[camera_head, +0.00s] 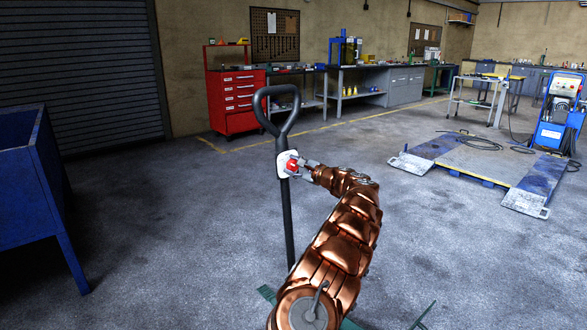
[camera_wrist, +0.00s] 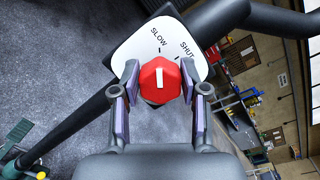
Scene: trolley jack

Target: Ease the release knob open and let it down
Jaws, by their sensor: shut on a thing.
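The red release knob (camera_head: 291,166) sits on a white plate (camera_head: 283,158) on the black jack handle (camera_head: 285,215). In the wrist view the red knob (camera_wrist: 160,82) has a white bar pointing up in the picture. The plate (camera_wrist: 133,45) reads SLOW and SHUT; the bar points nearer SLOW, but I cannot tell its exact setting. My gripper (camera_wrist: 160,88) is shut on the knob, one finger on each side. It also shows at the handle in the head view (camera_head: 299,168). Green jack parts (camera_head: 267,294) show low down; my arm hides much of the jack.
A blue bin (camera_head: 35,185) stands at the left. A red tool cabinet (camera_head: 236,100) and workbenches stand along the back wall. A blue lift platform (camera_head: 478,165) lies on the right. The floor around the handle is mostly clear.

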